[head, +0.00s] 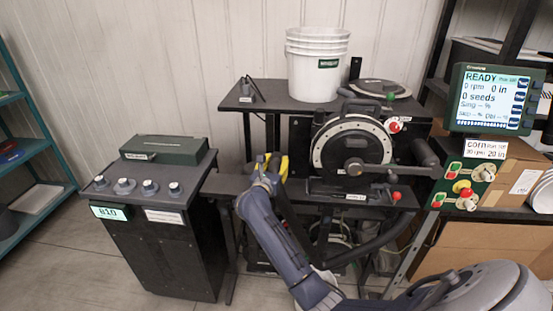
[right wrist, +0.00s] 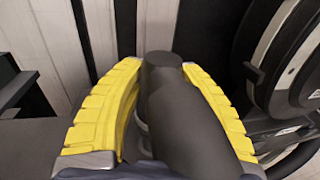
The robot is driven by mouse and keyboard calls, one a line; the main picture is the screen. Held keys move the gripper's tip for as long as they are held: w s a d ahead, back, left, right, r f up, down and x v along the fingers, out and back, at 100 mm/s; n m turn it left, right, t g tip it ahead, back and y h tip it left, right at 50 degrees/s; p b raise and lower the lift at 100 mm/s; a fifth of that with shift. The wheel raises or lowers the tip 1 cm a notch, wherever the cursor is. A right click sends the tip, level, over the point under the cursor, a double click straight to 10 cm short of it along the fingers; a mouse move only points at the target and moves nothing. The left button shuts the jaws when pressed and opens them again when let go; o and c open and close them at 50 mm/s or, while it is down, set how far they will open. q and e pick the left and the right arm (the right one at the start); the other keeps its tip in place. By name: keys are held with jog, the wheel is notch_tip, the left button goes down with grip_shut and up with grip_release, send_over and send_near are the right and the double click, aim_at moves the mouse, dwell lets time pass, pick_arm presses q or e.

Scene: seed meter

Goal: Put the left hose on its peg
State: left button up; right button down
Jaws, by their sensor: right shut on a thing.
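My right gripper (head: 271,167), with yellow fingers, is at the left side of the seed meter (head: 352,150). In the right wrist view its fingers (right wrist: 165,105) are closed around a thick dark hose (right wrist: 180,115), gripping it near its rounded end. In the head view my arm and fingers cover most of the held part, so its end is hidden there. A dark hose (head: 372,248) curves below the meter; I cannot tell whether it is the same one. I cannot clearly make out the peg. My left gripper is not in view.
A black cabinet (head: 160,245) with several knobs stands to the left. A white bucket (head: 317,68) sits on the shelf above the gripper. A display (head: 492,100) and a button panel (head: 468,180) are at the right. Floor shows left of the cabinet.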

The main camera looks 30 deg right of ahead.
aim_at(276, 171)
jog(key=shift+f, duration=2.05)
jog(key=shift+f, duration=0.55)
jog(key=c, duration=0.9)
grip_release()
jog(key=shift+o, duration=0.3)
jog(key=v, duration=1.2)
